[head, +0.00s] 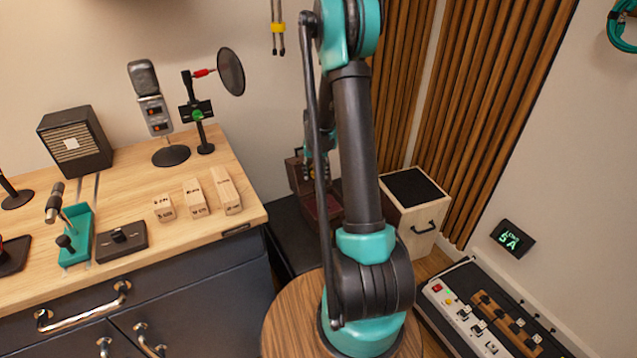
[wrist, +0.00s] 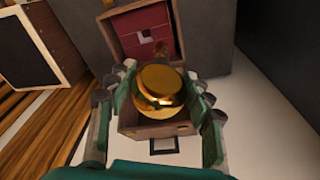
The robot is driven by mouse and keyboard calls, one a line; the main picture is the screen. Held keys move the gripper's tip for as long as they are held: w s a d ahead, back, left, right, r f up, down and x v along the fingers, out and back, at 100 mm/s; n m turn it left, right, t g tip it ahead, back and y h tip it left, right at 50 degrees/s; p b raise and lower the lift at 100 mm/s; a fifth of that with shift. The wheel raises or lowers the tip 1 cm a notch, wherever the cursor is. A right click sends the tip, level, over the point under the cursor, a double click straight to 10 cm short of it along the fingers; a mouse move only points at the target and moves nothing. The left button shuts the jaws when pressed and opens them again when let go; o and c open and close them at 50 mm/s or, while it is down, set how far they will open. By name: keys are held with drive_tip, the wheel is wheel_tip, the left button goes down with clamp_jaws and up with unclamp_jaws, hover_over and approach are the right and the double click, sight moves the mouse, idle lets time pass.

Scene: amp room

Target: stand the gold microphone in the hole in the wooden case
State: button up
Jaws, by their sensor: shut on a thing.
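The gold microphone (wrist: 158,88) shows its round shiny head in the wrist view. My gripper (wrist: 160,92) is shut around it, with green fingers on both sides. The open wooden case (wrist: 152,132) lies beyond and below the microphone, with a red-lined lid (wrist: 133,40) raised at its far side. The microphone's head covers most of the case's inside, so the hole is hidden. I cannot tell whether its lower end is in the hole or above it. In the head view, the case (head: 334,207) is largely hidden behind my arm, and the microphone cannot be made out.
A light wooden box with a black top (head: 412,190) stands right of the case. A workbench (head: 130,215) at left holds a grey microphone (head: 150,98), a pop filter (head: 231,72) and wooden blocks (head: 197,198). A pedalboard (head: 480,315) lies at lower right. Slatted panels stand behind.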

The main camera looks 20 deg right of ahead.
drive_tip(key=w+d+f+m, duration=0.1)
drive_tip(key=d+f, duration=0.1)
drive_tip(key=f, duration=0.5)
drive_tip(key=d+f+m, duration=0.1)
drive_tip(key=d+f, duration=0.1)
drive_tip(key=f, duration=0.5)
drive_tip(key=shift+w+d+f, duration=0.15)
drive_tip(key=shift+w, duration=0.25)
idle(0.4)
drive_tip(key=o, duration=1.5)
drive_tip(key=shift+c, duration=0.2)
wheel_tip(320, 180, up, 12)
drive_tip(key=s, duration=0.1)
drive_tip(key=shift+s+a, duration=0.35)
drive_tip(key=shift+a, duration=0.05)
